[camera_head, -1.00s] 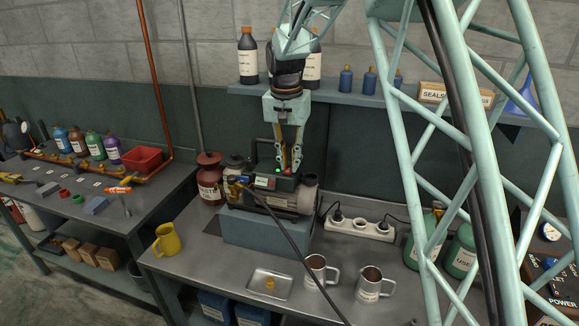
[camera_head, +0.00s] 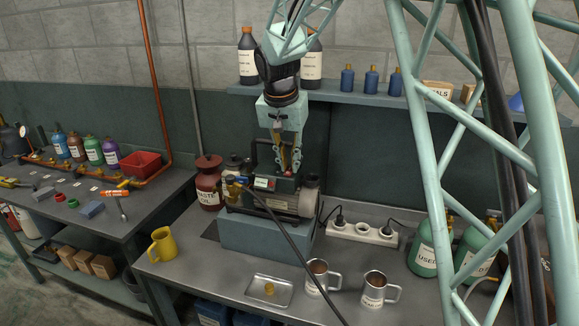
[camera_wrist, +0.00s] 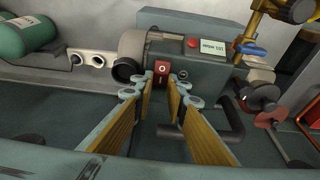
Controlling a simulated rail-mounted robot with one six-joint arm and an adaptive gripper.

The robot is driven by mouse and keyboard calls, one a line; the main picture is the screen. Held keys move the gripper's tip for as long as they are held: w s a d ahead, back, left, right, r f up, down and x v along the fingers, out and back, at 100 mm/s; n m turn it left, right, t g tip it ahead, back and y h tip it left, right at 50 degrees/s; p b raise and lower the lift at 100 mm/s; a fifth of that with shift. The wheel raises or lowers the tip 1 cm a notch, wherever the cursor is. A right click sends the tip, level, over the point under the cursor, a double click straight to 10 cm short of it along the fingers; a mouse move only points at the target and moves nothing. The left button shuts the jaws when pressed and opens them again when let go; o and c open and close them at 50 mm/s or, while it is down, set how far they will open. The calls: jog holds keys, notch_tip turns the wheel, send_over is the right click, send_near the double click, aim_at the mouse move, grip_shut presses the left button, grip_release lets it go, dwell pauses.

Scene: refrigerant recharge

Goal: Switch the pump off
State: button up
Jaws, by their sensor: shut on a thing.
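The pump (camera_head: 298,204) sits on a blue-grey block (camera_head: 262,238) on the bench. In the wrist view its red rocker switch (camera_wrist: 161,68) stands between my fingertips, beside the grey motor end (camera_wrist: 131,55). A red button or lamp (camera_wrist: 192,43) and a small label plate (camera_wrist: 213,47) are on the pump housing. My gripper (camera_head: 288,172) points down at the pump top and is shut on the switch; its gold-padded fingers also show in the wrist view (camera_wrist: 162,86). In the head view the fingers mostly hide the switch.
A black hose (camera_head: 280,225) runs from the pump across the bench front. A power strip (camera_head: 361,233) lies right of the pump. Two metal mugs (camera_head: 375,291), a small tray (camera_head: 257,291) and a yellow jug (camera_head: 163,245) stand in front. A red-brown container (camera_head: 208,184) is close left.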

aim_at(286, 178)
jog(key=o, duration=0.9)
jog(key=shift+c, duration=0.2)
jog(key=shift+r, duration=0.15)
jog(key=v, duration=1.1)
jog(key=shift+r, duration=0.35)
jog(key=shift+s+r, duration=0.1)
jog(key=shift+s, duration=0.15)
